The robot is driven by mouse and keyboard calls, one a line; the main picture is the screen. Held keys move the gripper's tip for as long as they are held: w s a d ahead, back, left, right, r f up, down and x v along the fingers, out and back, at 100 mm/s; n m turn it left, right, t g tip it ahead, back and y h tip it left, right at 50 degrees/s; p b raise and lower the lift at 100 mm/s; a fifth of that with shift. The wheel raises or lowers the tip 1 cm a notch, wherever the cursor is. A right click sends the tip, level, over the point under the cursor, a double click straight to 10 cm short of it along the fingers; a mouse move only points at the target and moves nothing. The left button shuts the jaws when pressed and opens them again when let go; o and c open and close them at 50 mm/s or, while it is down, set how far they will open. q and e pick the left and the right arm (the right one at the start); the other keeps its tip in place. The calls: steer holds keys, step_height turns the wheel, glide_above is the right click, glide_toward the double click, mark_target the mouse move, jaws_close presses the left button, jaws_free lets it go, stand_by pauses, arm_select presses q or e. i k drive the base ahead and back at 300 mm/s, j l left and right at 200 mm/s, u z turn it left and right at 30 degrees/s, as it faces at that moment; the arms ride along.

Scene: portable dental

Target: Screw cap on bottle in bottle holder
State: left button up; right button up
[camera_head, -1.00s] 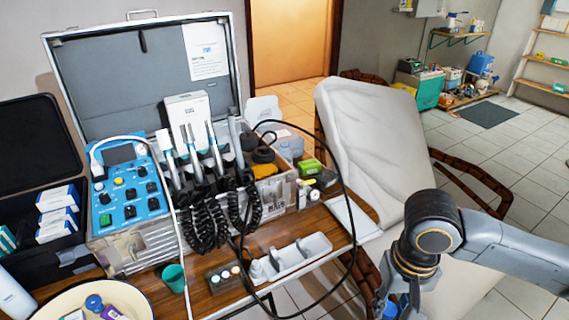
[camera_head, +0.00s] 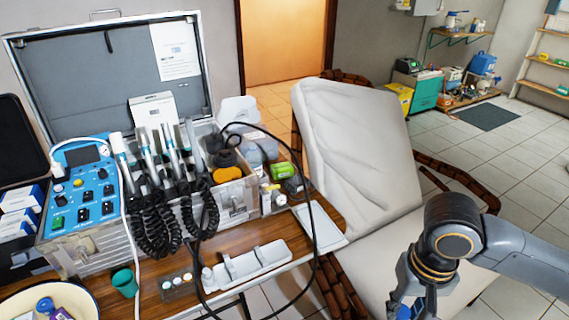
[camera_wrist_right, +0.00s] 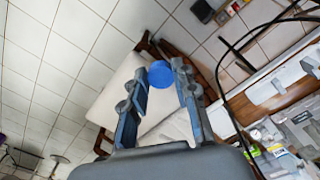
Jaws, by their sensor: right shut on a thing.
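My right gripper (camera_head: 412,295) is low at the right of the head view, over the seat of the white chair. It is shut on a round blue cap (camera_wrist_right: 160,74), which shows between its fingertips in the right wrist view. In the head view only a little blue shows at the fingers. A small white bottle (camera_head: 207,279) stands at the left end of a pale grey holder tray (camera_head: 250,264) on the wooden table. I cannot tell whether this bottle has an open top. My left gripper is not in view.
A dark rack of small bottles (camera_head: 177,287) and a green cup (camera_head: 125,282) stand left of the tray. A black cable (camera_head: 318,225) loops over the table's right side. The open dental case (camera_head: 110,75) fills the back left. The white chair (camera_head: 350,150) stands right of the table.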

mark_target(254, 158)
steer(key=i+l, duration=0.1)
steer(key=l, duration=0.3)
steer(key=i+l+z, duration=0.1)
steer(key=l, duration=0.3)
steer(key=i+l, duration=0.1)
steer(key=l, duration=0.3)
steer(key=z, duration=0.05)
